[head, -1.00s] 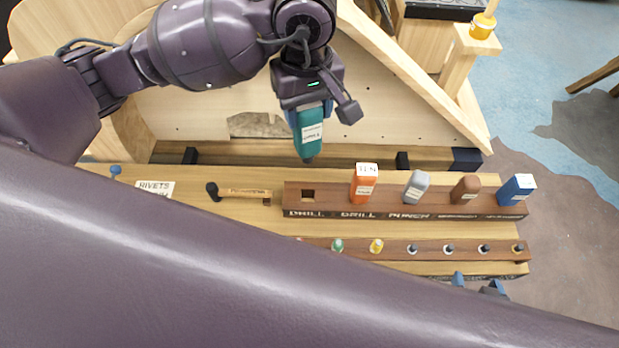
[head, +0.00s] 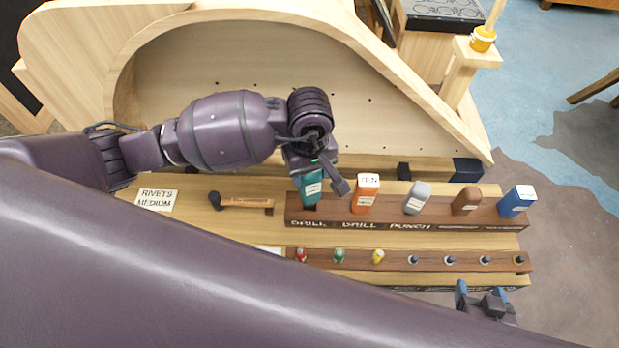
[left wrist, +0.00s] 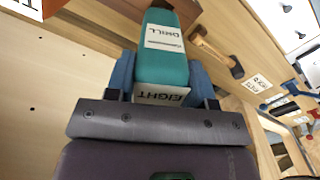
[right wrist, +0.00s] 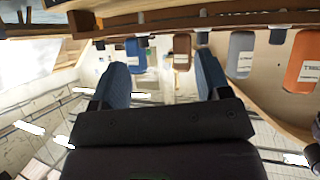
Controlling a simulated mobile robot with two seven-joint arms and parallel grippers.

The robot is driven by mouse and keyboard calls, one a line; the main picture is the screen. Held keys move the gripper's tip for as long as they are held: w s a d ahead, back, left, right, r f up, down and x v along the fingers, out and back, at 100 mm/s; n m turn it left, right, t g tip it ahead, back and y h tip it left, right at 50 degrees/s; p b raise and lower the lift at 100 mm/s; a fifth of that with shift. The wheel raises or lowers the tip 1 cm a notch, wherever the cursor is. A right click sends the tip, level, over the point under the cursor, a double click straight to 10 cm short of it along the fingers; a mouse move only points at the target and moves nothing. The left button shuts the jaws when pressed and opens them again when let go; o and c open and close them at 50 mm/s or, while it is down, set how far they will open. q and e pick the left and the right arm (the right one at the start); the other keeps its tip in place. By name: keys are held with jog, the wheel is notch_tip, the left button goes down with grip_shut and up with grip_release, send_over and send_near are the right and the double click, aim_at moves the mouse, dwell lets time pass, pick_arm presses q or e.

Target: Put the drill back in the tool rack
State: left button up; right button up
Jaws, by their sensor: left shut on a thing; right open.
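The teal drill (head: 311,190) is upright in my left gripper (head: 309,178), at the left end of the brown tool rack (head: 430,227), over the slot labelled "DRILL". Its lower tip meets the rack there in the head view; I cannot tell how deep it sits. In the left wrist view the drill (left wrist: 163,55) shows a "DRILL" label between the two blue fingers of my left gripper (left wrist: 162,80). My right gripper (head: 478,292) is open and empty, in front of the rack's right part; it also shows in the right wrist view (right wrist: 163,75).
An orange tool (head: 365,195) stands just right of the drill, then a grey (head: 417,198), a brown (head: 466,200) and a blue tool (head: 517,202). A hammer (head: 240,202) lies to the left. A lower rail (head: 400,262) holds small coloured pieces. A curved wooden frame rises behind.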

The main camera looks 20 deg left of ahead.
aim_at(310, 192)
pick_arm(q)
jog(key=shift+f, duration=1.75)
jog(key=shift+f+b, duration=0.25)
jog(key=shift+b, duration=0.05)
jog(key=o, duration=1.1)
jog(key=shift+r, duration=0.1)
